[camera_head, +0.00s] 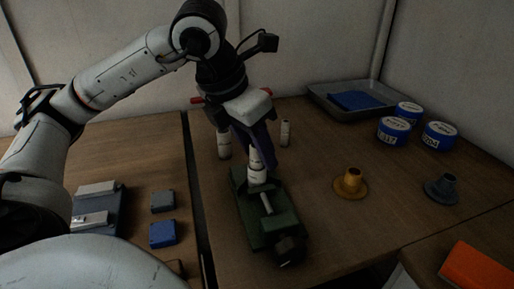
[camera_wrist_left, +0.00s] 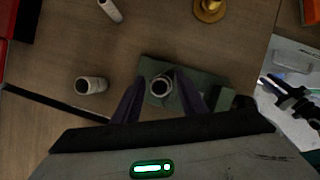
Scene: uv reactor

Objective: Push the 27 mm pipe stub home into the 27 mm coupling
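A white pipe stub (camera_head: 254,157) stands upright at the top of the white coupling (camera_head: 257,176), which is held in a green vise (camera_head: 270,225). The stub and coupling look lined up; how deep the stub sits is hard to tell. My left gripper (camera_head: 256,160) points down from above with its purple fingers on either side of the stub, and appears shut on it. In the left wrist view the stub's open round end (camera_wrist_left: 161,86) lies between the fingertips (camera_wrist_left: 160,78), over the green vise base (camera_wrist_left: 205,82). My right gripper is not in view.
Two other white pipe pieces stand nearby, one at left (camera_head: 224,146) and one behind (camera_head: 285,132). A brass flanged part (camera_head: 351,184) and a grey one (camera_head: 442,189) are to the right. Blue-labelled tins (camera_head: 394,131) and a grey tray (camera_head: 322,98) stand at the back right.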

